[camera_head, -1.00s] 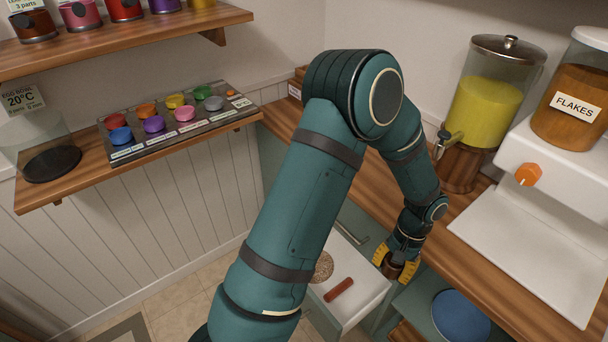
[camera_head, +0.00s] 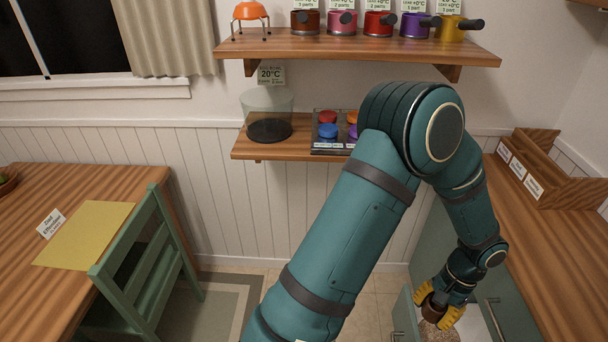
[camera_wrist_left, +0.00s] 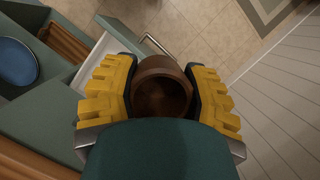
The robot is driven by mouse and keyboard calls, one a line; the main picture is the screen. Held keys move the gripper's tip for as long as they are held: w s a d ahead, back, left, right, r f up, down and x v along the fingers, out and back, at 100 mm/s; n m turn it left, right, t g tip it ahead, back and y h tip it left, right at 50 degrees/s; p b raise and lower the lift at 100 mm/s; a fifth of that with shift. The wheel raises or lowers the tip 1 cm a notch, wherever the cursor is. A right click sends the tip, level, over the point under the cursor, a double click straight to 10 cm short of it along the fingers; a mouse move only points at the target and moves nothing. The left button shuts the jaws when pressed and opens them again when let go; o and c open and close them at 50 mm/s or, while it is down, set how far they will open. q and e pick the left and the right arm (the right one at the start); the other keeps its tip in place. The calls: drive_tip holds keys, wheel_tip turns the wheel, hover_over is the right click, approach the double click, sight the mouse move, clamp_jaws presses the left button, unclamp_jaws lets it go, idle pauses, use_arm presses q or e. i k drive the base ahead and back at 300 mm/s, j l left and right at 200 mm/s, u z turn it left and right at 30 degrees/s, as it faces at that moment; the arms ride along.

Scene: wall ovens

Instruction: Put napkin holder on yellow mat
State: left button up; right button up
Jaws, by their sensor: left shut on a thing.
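The yellow mat (camera_head: 88,236) lies flat on the wooden table at the left of the head view, with nothing on it. My left gripper (camera_head: 437,303) is at the lower right of the head view, far from the mat. Its yellow fingers are shut on a brown, round, hollow piece, which looks like the napkin holder (camera_wrist_left: 163,88), centred between both fingers in the left wrist view. In the head view the fingers partly hide it. My right gripper is not in view.
A green chair (camera_head: 140,262) stands against the table beside the mat. A white card (camera_head: 50,223) stands at the mat's left edge. An open drawer (camera_head: 478,328) lies below my left gripper. Shelves with pots line the wall. Floor shows between chair and counter.

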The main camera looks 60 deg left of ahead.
sight(82, 238)
drive_tip(key=u, duration=1.35)
drive_tip(key=j+u, duration=0.1)
drive_tip(key=u, duration=0.3)
drive_tip(key=i+u, duration=0.1)
drive_tip(key=u, duration=0.3)
drive_tip(key=j+u, duration=0.1)
drive_tip(key=u, duration=0.35)
drive_tip(key=i+j, duration=0.1)
drive_tip(key=i, duration=0.3)
drive_tip(key=i+j, duration=0.1)
drive_tip(key=i, duration=0.3)
